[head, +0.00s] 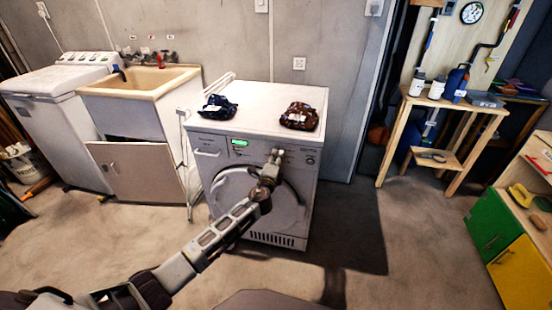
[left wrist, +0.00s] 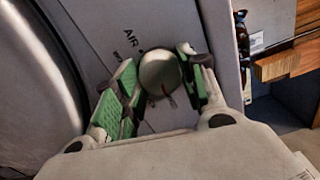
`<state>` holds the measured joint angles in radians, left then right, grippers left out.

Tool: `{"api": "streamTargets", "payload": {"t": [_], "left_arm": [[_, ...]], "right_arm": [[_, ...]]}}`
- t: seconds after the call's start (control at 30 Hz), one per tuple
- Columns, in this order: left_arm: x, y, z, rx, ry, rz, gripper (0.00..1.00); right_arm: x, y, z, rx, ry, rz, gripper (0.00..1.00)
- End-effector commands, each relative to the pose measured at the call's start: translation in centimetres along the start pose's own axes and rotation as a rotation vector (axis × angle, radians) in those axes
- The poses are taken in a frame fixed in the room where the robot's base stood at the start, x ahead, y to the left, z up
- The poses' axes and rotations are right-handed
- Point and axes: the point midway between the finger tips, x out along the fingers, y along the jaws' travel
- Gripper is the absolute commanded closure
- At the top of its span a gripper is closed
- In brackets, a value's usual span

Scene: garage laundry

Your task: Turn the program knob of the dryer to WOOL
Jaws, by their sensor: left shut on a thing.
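The white dryer (head: 222,172) stands at the middle of the head view, with a lit green display (head: 239,143) on its front panel. My left gripper (head: 275,156) is at the right part of that panel and covers the program knob there. In the left wrist view the round, pale program knob (left wrist: 160,73) sits between the two green-padded fingers of my left gripper (left wrist: 160,85), which is shut on it. A small red mark shows on the knob's lower part. The printed word "AIR" is readable beside it; other labels are hidden or cut off. My right gripper is not in view.
A sink cabinet (head: 140,170) and a white top-loading machine (head: 65,120) stand left. A wooden stand (head: 440,108) is at the right. The floor (head: 350,240) right of the dryer is clear.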

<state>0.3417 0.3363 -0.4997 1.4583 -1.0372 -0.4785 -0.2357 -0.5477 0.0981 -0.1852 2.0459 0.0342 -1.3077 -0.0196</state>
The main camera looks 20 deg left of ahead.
Motion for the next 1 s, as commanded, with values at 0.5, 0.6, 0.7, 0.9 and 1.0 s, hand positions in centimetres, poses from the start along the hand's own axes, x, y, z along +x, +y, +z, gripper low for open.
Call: {"api": "streamTargets", "payload": {"t": [0.5, 0.6, 0.7, 0.9, 1.0], "left_arm": [[0.0, -0.1, 0.0, 0.419, 0.002, 0.001, 0.83], [0.0, 0.0, 0.0, 0.492, 0.002, 0.002, 0.83], [0.0, 0.0, 0.0, 0.566, 0.002, 0.002, 0.83], [0.0, 0.0, 0.0, 0.707, 0.003, 0.002, 0.83], [0.0, 0.0, 0.0, 0.776, 0.003, 0.002, 0.83]], "right_arm": [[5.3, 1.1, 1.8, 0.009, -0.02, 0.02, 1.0], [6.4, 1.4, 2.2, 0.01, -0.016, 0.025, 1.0], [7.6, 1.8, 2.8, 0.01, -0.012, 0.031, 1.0], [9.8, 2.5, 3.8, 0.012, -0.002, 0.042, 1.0], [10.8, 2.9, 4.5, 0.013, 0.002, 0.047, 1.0]]}}
